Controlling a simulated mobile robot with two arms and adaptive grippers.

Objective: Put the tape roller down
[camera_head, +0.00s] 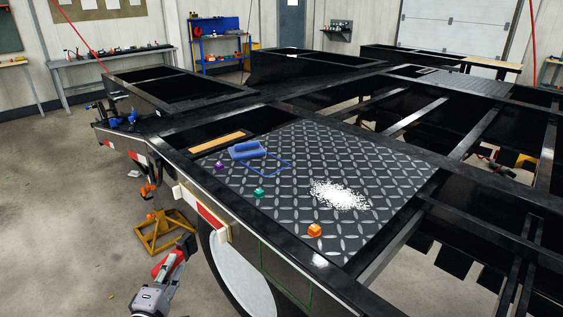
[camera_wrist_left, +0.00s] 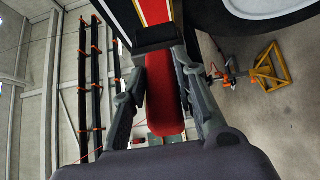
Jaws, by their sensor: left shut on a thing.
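My left gripper (camera_head: 173,260) is low at the left of the head view, beside the trailer's near side and apart from it. It is shut on a red handle, which I take to be the tape roller (camera_head: 166,265). In the left wrist view the red handle (camera_wrist_left: 165,100) stands between the two fingers (camera_wrist_left: 160,95), with a dark piece (camera_wrist_left: 155,38) at its upper end. A blue outline (camera_head: 284,174) lies on the trailer's tread plate (camera_head: 290,208), next to a blue hand tool (camera_head: 246,150). My right gripper is not in view.
The plate carries a white granule heap (camera_head: 340,195) and purple (camera_head: 220,165), green (camera_head: 258,192) and orange (camera_head: 314,230) small blocks. A red-and-white reflector (camera_head: 211,219) and a green outline (camera_head: 286,276) mark the trailer's side. A yellow stand (camera_head: 160,231) is on the floor.

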